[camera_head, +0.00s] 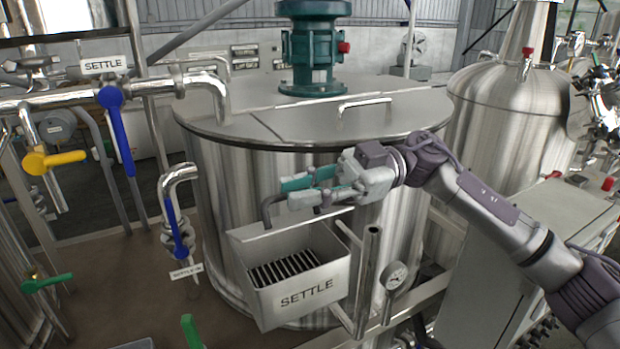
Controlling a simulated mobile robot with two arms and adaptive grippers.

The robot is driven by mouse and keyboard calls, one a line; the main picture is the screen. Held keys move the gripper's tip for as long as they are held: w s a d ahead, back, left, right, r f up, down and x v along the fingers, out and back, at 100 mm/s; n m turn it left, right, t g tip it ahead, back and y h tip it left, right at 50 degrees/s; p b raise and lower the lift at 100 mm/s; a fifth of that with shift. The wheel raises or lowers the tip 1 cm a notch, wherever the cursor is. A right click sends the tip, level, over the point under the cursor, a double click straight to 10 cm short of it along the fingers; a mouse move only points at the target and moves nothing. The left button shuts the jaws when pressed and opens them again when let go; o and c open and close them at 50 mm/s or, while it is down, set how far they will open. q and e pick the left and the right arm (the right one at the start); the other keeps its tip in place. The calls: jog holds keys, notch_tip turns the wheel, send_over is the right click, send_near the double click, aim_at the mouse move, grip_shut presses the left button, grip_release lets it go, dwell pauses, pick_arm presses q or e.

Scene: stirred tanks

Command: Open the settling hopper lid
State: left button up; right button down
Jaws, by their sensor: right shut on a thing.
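The settling hopper (292,299) is a steel box marked SETTLE on the front of the large tank. Its top is open, and a dark slatted grate shows inside. The hopper lid (300,231) appears to stand raised at the back of the opening. A dark bent handle (266,213) rises at its top edge. My right gripper (289,192) comes in from the right above the hopper, its teal-tipped fingers shut on this handle. The fingers hide the handle's middle. My left gripper is not in view.
The steel tank (222,190) stands right behind the hopper, with a green motor (313,45) on top. An upright pipe (367,270) and a gauge (396,276) stand just right of the hopper. Pipes with a blue-handled valve (178,232) are at the left.

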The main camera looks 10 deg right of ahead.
jog(key=shift+w+a+r+m+p, duration=0.1)
jog(key=shift+w+r+m+p, duration=0.05)
jog(key=shift+w+m+p, duration=0.2)
dwell(0.3)
jog(key=c, duration=1.3)
grip_release()
jog(key=shift+c, duration=0.2)
jog(key=shift+o, duration=0.5)
jog(key=shift+w+a+f, duration=0.15)
jog(key=shift+w+f, duration=0.05)
jog(key=shift+w, duration=0.05)
jog(key=shift+s, duration=0.1)
